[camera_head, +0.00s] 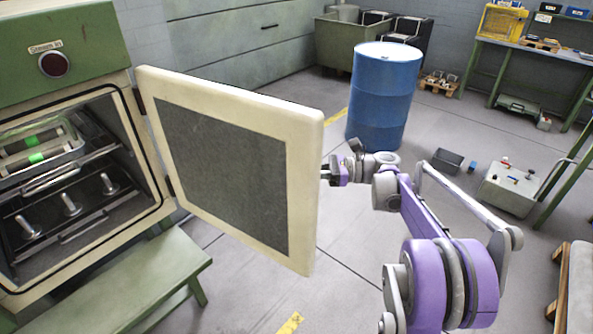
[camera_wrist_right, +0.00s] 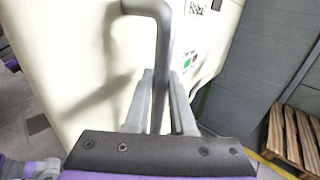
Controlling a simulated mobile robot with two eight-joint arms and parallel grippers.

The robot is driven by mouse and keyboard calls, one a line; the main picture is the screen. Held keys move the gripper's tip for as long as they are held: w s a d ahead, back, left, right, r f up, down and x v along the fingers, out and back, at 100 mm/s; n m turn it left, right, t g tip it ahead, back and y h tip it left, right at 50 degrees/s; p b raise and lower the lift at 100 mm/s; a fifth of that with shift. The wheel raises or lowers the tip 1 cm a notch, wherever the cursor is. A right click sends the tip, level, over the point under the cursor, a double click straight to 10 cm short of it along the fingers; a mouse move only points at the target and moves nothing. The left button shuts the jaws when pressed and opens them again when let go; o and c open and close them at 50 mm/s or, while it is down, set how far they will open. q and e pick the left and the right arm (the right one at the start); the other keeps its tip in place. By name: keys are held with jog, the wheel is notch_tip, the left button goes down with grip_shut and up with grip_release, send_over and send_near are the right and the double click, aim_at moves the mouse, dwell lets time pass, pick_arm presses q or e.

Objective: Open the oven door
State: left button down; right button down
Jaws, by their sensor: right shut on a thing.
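The oven (camera_head: 57,150) is at the left in the head view, green on top with a dark cavity. Its cream door (camera_head: 228,160) with a dark inner panel stands wide open, swung out to the right on its hinges. In the right wrist view, the outer side of the door (camera_wrist_right: 70,60) carries a grey bent handle (camera_wrist_right: 158,25). My right gripper (camera_wrist_right: 160,95) has its two fingers closed around the handle's bar. In the head view, my right gripper (camera_head: 328,171) is at the door's free edge, its tips hidden behind it. My left gripper is not in view.
Inside the oven are racks with metal parts and green pieces (camera_head: 36,157). A green bench (camera_head: 130,285) stands below the oven. A blue barrel (camera_head: 382,95) stands behind my right arm. A wooden pallet (camera_wrist_right: 292,140) lies right in the wrist view.

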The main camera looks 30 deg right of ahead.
jog(key=c, duration=0.8)
grip_release()
jog(key=shift+o, duration=0.2)
jog(key=v, duration=1.1)
